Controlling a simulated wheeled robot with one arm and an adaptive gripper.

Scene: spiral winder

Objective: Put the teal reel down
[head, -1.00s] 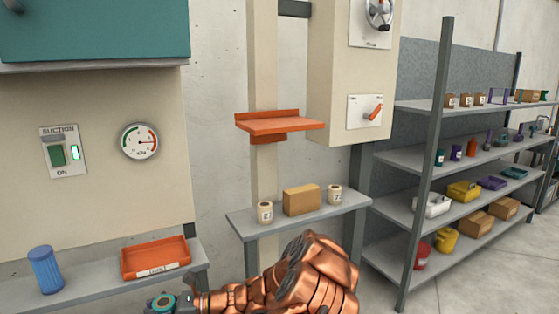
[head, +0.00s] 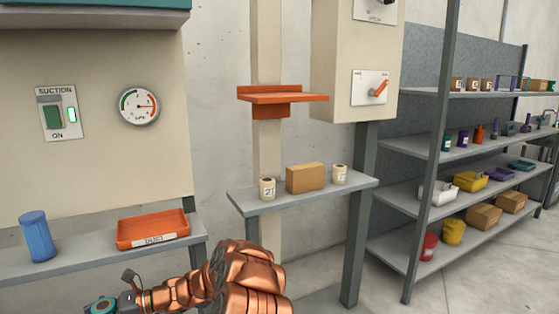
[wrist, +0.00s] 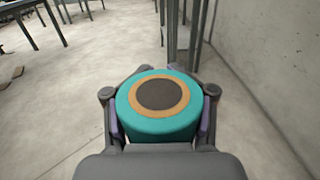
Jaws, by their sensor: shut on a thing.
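The teal reel (wrist: 160,127) is round, with an orange-tan ring and a dark centre. It fills the space between the two fingers of my gripper (wrist: 160,108) in the wrist view, and both fingers press on its sides. In the head view the teal reel (head: 101,307) shows only partly at the bottom left edge, at the end of my copper arm. The floor lies well below the reel in the wrist view, so it is held in the air.
A grey shelf (head: 75,258) carries a blue cylinder (head: 38,237) and an orange tray (head: 152,231). Another shelf (head: 330,190) holds a cardboard box (head: 305,178) and two labelled rolls. An orange bracket (head: 283,97) is above it, bare on top. Loaded racks (head: 400,192) stand at right.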

